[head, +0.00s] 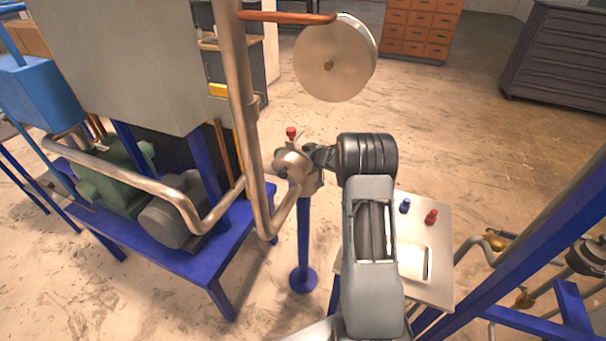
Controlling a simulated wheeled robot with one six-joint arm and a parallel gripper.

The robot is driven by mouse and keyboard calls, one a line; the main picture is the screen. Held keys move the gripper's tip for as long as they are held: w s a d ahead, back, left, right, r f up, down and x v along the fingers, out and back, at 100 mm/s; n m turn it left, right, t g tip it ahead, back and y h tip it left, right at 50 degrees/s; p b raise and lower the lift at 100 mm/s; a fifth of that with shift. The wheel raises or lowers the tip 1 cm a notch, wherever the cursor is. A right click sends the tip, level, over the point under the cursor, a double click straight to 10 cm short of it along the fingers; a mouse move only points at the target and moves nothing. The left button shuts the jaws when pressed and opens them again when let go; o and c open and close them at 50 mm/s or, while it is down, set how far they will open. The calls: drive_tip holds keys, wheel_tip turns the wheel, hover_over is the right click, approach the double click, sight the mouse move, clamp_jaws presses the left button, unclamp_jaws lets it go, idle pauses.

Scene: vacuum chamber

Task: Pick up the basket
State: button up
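I cannot make out a basket in the head view. My gripper (314,156) is at the end of my grey and black arm, pointing left. It overlaps a metal pipe fitting (292,167) with a red knob (291,132) on top, and I cannot tell whether it touches. The fingers are small and partly hidden, so whether they are open or shut is unclear.
A blue-framed bench (235,230) with pipes and a large grey box (120,60) stands left. A pale table (435,280) holding small blue (405,206) and red (431,216) items is partly behind my arm. Blue beams (510,255) stand right. Open floor lies beyond.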

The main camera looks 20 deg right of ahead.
drive_tip(key=shift+r, duration=0.1)
clamp_jaws()
idle(0.5)
